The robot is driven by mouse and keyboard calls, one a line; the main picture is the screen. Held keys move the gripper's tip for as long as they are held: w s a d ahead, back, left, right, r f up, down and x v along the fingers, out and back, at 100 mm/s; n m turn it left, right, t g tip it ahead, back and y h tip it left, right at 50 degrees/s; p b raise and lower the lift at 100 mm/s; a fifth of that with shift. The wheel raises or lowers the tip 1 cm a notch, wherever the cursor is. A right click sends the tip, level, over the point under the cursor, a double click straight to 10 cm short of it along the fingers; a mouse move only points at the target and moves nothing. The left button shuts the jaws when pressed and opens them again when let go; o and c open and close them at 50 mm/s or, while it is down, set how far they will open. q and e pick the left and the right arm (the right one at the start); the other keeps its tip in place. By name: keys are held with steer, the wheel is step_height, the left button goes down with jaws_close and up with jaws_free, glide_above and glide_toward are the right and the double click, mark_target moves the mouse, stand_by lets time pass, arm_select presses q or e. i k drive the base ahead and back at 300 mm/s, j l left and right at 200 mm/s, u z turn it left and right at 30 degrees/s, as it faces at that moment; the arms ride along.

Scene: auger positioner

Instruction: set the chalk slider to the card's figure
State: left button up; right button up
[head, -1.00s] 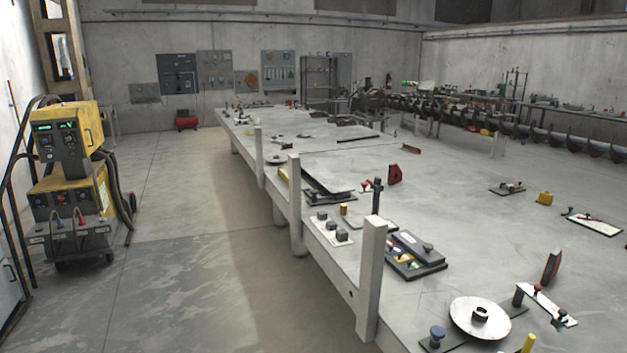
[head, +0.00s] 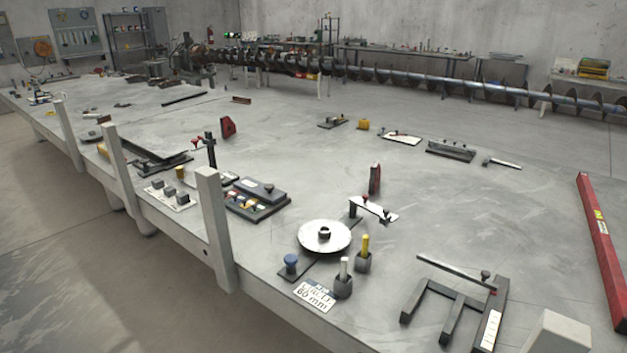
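A white card (head: 313,295) lies near the table's front edge and reads "60 mm" below a line too small to read. Beside it a white chalk-like stick (head: 344,267) stands upright in a dark block, and a yellow stick (head: 365,245) stands in another. A dark forked fixture (head: 458,304) to the right carries a slanting bar with a dark knob (head: 485,275) and a white scale strip (head: 491,330). I cannot tell for sure which part is the chalk slider, nor read its setting. Neither of my grippers is in view.
A long red level (head: 602,250) lies at the right. Pale posts (head: 215,230) rise along the table's front edge. The tabletop (head: 480,210) beyond the fixture is mostly clear.

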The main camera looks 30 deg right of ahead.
mark_target(384, 218)
steer(key=z, duration=1.25)
